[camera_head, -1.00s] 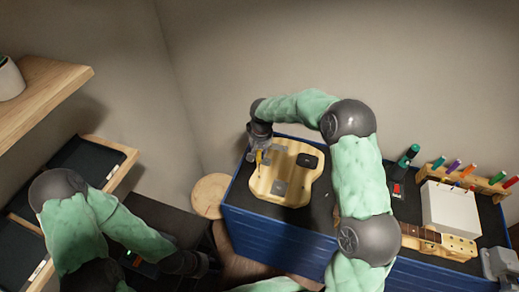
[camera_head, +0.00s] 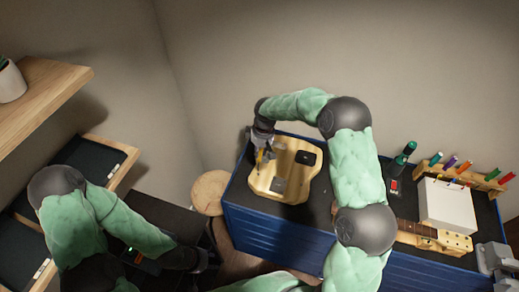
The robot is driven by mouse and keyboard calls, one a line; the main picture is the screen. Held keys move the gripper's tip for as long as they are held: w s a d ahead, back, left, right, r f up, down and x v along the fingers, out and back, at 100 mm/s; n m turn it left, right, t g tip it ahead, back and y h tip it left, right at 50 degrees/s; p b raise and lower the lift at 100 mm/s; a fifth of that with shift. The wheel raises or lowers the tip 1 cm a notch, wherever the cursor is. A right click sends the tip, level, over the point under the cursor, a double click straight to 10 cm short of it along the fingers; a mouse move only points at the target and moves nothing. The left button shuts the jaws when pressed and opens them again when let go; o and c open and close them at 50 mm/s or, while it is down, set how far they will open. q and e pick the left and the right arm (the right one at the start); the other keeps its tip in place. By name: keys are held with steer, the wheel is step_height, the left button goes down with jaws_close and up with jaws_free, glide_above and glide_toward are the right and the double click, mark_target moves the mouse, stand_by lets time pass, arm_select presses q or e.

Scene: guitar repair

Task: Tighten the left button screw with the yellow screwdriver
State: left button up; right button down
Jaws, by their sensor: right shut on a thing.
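A pale wooden guitar body (camera_head: 292,190) lies flat on the dark top of the blue cabinet, with a black plate and grey plates on it. My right gripper (camera_head: 261,154) is over the body's left edge, shut on the yellow screwdriver (camera_head: 259,157), which points down at the body. The gripper and arm hide part of the screwdriver, and the button screw is too small to make out. My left gripper (camera_head: 205,262) is low in the view, left of the cabinet and far from the body; its fingers are too dark to read.
A guitar neck (camera_head: 431,239), a white box (camera_head: 448,204), a green drill (camera_head: 403,155) and a rack of coloured tools (camera_head: 466,175) stand on the right of the blue cabinet (camera_head: 275,240). A round wooden stool (camera_head: 210,191) stands left of it.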

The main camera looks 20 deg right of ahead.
steer(key=shift+w+d+n+p, duration=0.15)
steer(key=shift+n+p, duration=0.2)
steer(key=shift+n, duration=1.75)
steer(key=shift+s+g, duration=0.3)
steer(key=shift+s, duration=0.1)
steer(key=shift+w+a, duration=0.2)
steer(key=shift+a, duration=0.2)
steer(key=shift+f+b, duration=0.35)
steer(key=shift+b, duration=0.05)
stand_by(0.4)
